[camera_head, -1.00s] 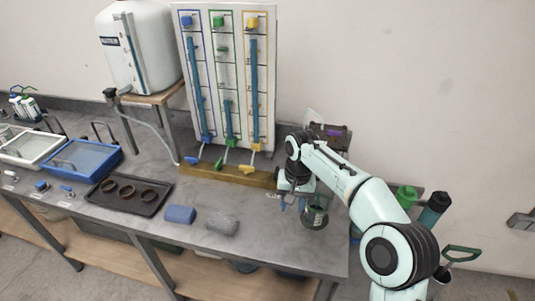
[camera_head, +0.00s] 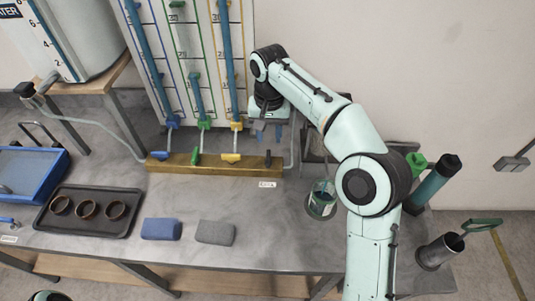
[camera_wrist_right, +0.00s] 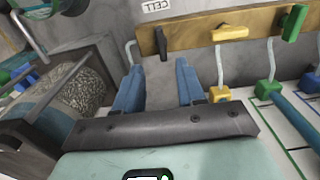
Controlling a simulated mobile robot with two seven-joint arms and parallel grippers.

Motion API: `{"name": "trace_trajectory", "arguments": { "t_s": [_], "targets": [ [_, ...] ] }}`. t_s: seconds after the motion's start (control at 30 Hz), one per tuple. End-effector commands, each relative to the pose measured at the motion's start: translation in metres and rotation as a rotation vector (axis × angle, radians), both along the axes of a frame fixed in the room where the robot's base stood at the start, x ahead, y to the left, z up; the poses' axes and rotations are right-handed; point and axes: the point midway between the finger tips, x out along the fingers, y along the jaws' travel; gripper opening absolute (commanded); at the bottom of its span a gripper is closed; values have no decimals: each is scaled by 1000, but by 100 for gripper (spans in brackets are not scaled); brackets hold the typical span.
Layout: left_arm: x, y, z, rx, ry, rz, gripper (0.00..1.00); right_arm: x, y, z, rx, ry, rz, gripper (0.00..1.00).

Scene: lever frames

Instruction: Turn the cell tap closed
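The cell tap (camera_head: 268,160) is a small dark handle at the right end of a wooden bar (camera_head: 215,168), above a "CELL" label (camera_head: 267,184). The tap handle stands across the bar. My right gripper (camera_head: 268,134) is just behind it, with blue fingers apart and nothing between them. In the right wrist view the open fingers (camera_wrist_right: 159,66) point at the dark tap (camera_wrist_right: 160,40), which lies beyond their tips, roughly centred between them, not touching.
On the same bar are a yellow tap (camera_head: 231,157), green tap (camera_head: 196,156) and blue tap (camera_head: 160,155). A tall panel with tubes (camera_head: 190,60) stands behind. A glass vessel (camera_head: 321,200) stands right of the bar. Blue (camera_head: 161,229) and grey (camera_head: 215,232) blocks lie in front.

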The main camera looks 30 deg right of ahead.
Motion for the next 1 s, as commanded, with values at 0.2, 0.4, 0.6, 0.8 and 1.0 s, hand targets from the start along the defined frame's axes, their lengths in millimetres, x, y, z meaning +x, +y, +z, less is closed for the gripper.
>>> {"name": "trace_trajectory", "arguments": {
  "t_s": [0.2,0.4,0.6,0.8,1.0],
  "targets": [
    [-7,0,-17,0,8,0,43,-1,0,-51,0,4,1,39],
    [-9,0,-23,0,10,0,43,0,0,-77,2,3,1,39],
    [-9,0,-24,0,10,0,43,0,0,-86,1,0,1,39],
    [-9,0,-24,0,10,0,43,0,0,-86,1,-1,1,39],
    [-9,0,-24,0,10,0,43,0,0,-86,1,-1,1,0]
  ]
}}
